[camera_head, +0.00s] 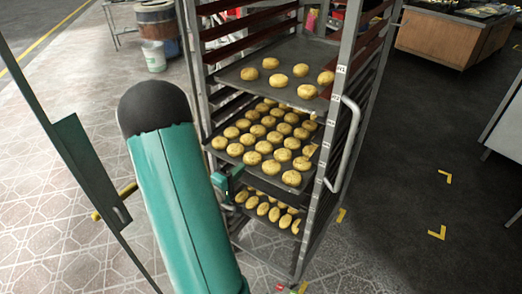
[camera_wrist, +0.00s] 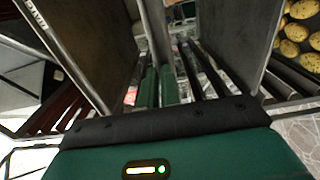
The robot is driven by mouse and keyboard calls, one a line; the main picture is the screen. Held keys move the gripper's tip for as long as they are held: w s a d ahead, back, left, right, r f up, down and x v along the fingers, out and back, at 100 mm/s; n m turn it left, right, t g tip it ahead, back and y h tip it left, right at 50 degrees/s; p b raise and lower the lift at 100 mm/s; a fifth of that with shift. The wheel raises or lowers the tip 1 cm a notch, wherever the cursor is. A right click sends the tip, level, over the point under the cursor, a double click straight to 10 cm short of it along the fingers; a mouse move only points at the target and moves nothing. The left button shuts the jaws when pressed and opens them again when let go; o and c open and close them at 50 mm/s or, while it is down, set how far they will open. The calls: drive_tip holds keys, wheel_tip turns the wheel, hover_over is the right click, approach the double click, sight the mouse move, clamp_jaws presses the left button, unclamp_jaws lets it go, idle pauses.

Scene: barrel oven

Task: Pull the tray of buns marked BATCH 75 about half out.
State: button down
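A tall metal rack (camera_head: 338,140) holds dark trays of round golden buns. The upper tray (camera_head: 228,76) has several spaced buns. The middle tray (camera_head: 306,180) is densely filled, and a lower tray (camera_head: 283,231) is partly hidden. I cannot read BATCH 75 on any of them. Buns show at the upper right (camera_wrist: 298,32).
The rack has a curved grey handle (camera_head: 345,145) on its right upright. A white bucket (camera_head: 154,56) and a barrel (camera_head: 158,22) stand behind at left. A wooden counter (camera_head: 440,38) stands back right. Dark floor right of the rack is clear.

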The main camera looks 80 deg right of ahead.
drive_tip(key=v, duration=1.5)
drive_tip(key=shift+a, duration=0.3)
drive_tip(key=c, duration=2)
unclamp_jaws()
drive_tip(key=shift+w+a+f, duration=0.1)
drive_tip(key=shift+w+a, duration=0.05)
drive_tip(key=o, duration=0.4)
drive_tip(key=shift+o, duration=0.2)
drive_tip(key=v, duration=0.8)
